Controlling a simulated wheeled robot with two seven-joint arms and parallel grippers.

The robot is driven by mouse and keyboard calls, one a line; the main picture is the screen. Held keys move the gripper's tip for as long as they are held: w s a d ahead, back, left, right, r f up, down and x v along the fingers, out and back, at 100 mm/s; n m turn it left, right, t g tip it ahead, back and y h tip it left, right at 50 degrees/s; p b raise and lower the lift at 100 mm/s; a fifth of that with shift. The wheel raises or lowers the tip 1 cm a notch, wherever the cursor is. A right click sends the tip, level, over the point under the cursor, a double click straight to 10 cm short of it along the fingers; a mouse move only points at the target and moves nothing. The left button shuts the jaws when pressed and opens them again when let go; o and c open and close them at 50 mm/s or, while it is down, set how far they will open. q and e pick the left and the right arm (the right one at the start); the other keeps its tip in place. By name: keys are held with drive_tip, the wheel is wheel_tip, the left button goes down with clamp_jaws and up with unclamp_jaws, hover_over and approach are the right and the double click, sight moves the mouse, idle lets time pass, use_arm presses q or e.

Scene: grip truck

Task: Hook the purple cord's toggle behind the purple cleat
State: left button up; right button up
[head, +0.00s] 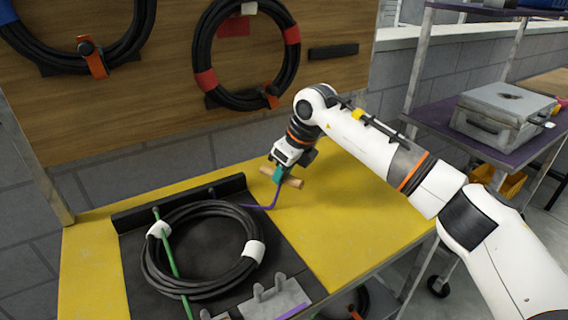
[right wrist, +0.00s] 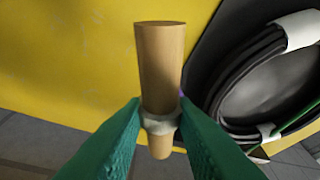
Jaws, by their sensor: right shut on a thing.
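My right gripper (head: 280,173) is shut on the wooden toggle (head: 292,182) of the purple cord, above the yellow table. In the right wrist view the toggle (right wrist: 160,65) sits between the green fingers (right wrist: 160,125), gripped at its pale middle band. The purple cord (head: 262,207) runs from the back rail of the black mat, right of the coil, up to the toggle. The cleat (head: 268,297) is a grey bracket with two upright prongs at the mat's front edge; a purple strip shows at its base. The toggle is well behind and above it. My left gripper is not in view.
A black cable coil (head: 147,262) with white bands lies on the black mat (head: 300,262). A green cord (head: 173,262) crosses its left side. The yellow table (head: 340,215) is clear to the right. A board with hung coils (head: 195,60) stands behind.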

drive_tip(key=s+n+g+b, duration=0.1)
drive_tip(key=s+n+g, duration=0.3)
drive_tip(key=s+n, duration=0.9)
drive_tip(key=shift+s+a+g, duration=0.35)
drive_tip(key=shift+s+g, duration=0.05)
drive_tip(key=shift+s, duration=0.45)
